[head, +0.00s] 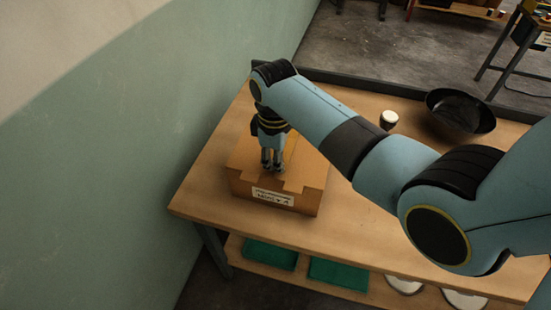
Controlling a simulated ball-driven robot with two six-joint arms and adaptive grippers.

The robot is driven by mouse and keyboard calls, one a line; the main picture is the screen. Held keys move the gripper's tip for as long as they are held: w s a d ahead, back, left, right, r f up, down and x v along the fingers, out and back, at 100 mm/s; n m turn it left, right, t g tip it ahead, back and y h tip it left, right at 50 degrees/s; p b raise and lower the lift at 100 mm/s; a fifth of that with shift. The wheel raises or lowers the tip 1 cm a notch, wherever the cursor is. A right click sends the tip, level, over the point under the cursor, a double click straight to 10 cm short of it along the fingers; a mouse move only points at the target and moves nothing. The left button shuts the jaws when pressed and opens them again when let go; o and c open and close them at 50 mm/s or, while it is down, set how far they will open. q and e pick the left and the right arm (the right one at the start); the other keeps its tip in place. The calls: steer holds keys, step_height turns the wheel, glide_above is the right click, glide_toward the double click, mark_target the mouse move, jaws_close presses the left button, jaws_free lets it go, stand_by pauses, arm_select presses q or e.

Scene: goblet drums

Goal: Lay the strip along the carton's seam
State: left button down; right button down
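The carton (300,203) is a brown box at the left end of the wooden table, with a white lettered label (272,196) on its front side. My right gripper (272,168) points down over the carton's top, with its fingertips at or just above the surface; I cannot tell whether they touch. The fingers look close together, but whether they are shut or hold anything is too small to tell. I cannot make out the strip, and the seam is not clear under the gripper. My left gripper is not in view.
The table (215,185) has a dark raised back edge. A black bowl (460,112) and a small white-topped drum-like thing (389,119) stand at the back right. Green trays (338,273) lie on the lower shelf. A green wall (150,120) rises close on the left.

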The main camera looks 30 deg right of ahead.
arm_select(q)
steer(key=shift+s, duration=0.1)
arm_select(e)
steer(key=shift+f, duration=0.1)
steer(key=c, duration=1.4)
jaws_free()
step_height(320, 180, up, 12)
steer(key=shift+s+a, duration=0.15)
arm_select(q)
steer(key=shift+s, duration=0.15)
